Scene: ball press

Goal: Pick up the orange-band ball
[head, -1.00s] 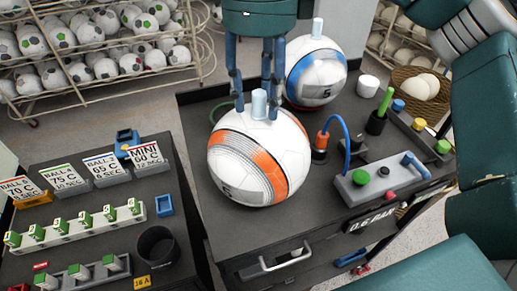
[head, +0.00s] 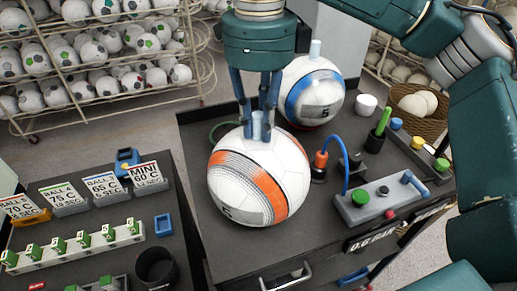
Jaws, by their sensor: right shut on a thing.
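The orange-band ball (head: 250,190) is white with an orange stripe and a grey patterned band. It sits on the dark table, with a light blue peg on its top. My right gripper (head: 260,133) comes down from above, its blue fingers closed around the peg on top of the ball. I cannot tell whether the ball is clear of the table. A blue-band ball (head: 312,92) with its own peg stands just behind, to the right. My left gripper is not in view.
A grey control box (head: 380,203) with green and red buttons and a blue lever stands right of the ball. A blue hose (head: 345,150), a white cup (head: 367,104) and a wicker basket (head: 415,105) are nearby. A side table with cards (head: 147,174) is at left.

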